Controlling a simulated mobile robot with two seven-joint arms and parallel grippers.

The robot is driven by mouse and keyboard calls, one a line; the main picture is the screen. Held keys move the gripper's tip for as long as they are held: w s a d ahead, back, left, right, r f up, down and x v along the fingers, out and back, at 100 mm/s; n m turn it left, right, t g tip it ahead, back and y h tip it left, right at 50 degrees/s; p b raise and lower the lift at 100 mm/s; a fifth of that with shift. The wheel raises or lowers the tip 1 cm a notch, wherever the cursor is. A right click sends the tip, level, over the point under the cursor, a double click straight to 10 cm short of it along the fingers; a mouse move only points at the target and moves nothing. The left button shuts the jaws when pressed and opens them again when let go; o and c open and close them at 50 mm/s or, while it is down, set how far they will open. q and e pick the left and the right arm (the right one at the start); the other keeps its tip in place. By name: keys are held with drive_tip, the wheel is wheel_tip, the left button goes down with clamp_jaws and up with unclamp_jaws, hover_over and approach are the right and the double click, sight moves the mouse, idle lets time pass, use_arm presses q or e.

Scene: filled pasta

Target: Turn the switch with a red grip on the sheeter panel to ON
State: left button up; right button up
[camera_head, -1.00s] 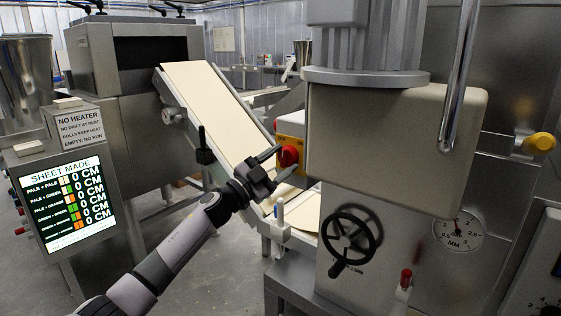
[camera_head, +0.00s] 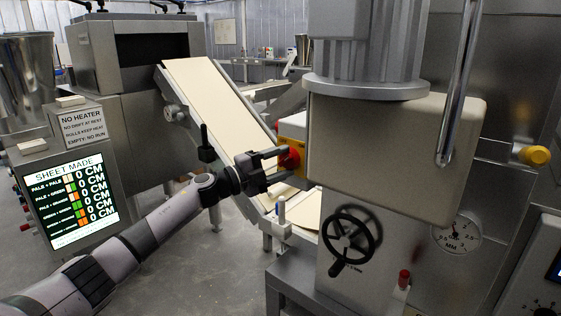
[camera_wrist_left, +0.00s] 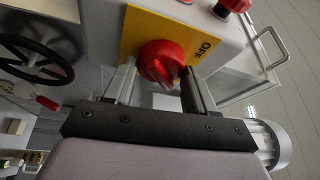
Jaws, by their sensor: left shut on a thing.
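The red grip of the switch (camera_head: 289,159) sits on a yellow plate (camera_head: 292,130) on the side of the sheeter's box. It is large in the left wrist view (camera_wrist_left: 161,62), on the yellow plate (camera_wrist_left: 140,30) with the word OFF (camera_wrist_left: 205,47) beside it. An ON mark is not visible. My left gripper (camera_head: 284,160) reaches the grip from the left. Its fingers (camera_wrist_left: 160,88) lie on both sides of the red grip and are shut on it. The grip's exact angle is hard to read. My right gripper is not in view.
The sheeter's beige housing (camera_head: 390,150) stands right of the switch, with a black handwheel (camera_head: 350,238) below. A sloping conveyor (camera_head: 215,105) lies behind my left arm. A display (camera_head: 72,203) stands at left. Another red button (camera_wrist_left: 237,5) is near the plate.

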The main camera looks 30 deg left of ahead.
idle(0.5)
use_arm(q)
drive_tip(key=o, duration=1)
drive_tip(key=shift+o, duration=0.2)
drive_tip(key=r+b+v, duration=0.1)
drive_tip(key=b+v, duration=0.1)
drive_tip(key=v, duration=0.5)
drive_tip(key=shift+f, duration=0.5)
drive_tip(key=shift+a, duration=0.1)
